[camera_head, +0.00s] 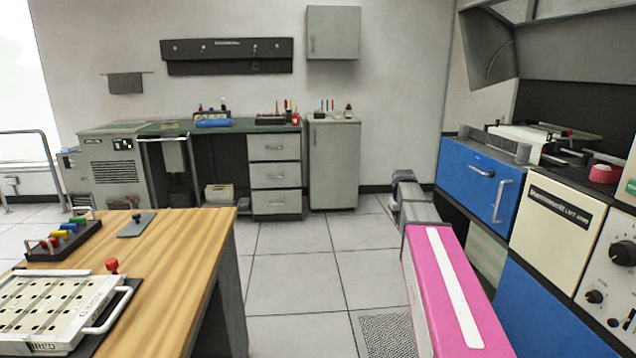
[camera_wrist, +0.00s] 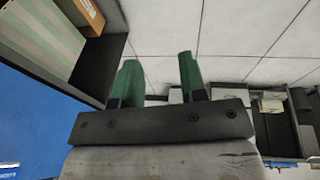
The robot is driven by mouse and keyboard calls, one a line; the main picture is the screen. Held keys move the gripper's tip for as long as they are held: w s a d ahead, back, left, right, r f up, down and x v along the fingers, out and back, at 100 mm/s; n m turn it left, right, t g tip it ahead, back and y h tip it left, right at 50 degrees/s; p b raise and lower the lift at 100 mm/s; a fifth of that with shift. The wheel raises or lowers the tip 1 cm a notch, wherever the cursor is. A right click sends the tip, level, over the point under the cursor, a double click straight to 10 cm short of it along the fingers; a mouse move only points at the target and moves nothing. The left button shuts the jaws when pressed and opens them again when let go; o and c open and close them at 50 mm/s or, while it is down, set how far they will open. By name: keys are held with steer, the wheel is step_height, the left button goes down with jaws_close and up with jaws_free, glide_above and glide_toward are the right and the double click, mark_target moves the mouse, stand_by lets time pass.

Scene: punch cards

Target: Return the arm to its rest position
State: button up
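My gripper shows in the wrist view (camera_wrist: 160,82), with two green fingers standing apart and nothing between them. Behind the fingers are pale floor tiles. In the head view my arm, with a pink link and grey joints, reaches forward over the floor between the wooden table and the blue machine. The gripper's fingers cannot be made out in the head view.
A wooden table (camera_head: 175,265) at left bears a punch card tray (camera_head: 50,308) and a dark rack (camera_head: 62,240). A blue and cream machine (camera_head: 560,220) stands close on the right of my arm. Grey cabinets (camera_head: 334,165) line the back wall. Tiled floor (camera_head: 295,270) lies open between.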

steer(key=s+a+f, duration=0.4)
steer(key=s+f, duration=0.2)
steer(key=s, duration=0.3)
steer(key=s+a+f+m+g+y, duration=0.1)
steer(key=s+a+f, duration=0.3)
steer(key=s+f, duration=0.3)
steer(key=s+a+f+g, duration=0.1)
steer(key=s+a+f, duration=0.4)
steer(key=s, duration=0.6)
step_height(320, 180, down, 2)
steer(key=shift+s+f, duration=0.1)
steer(key=shift+s, duration=0.15)
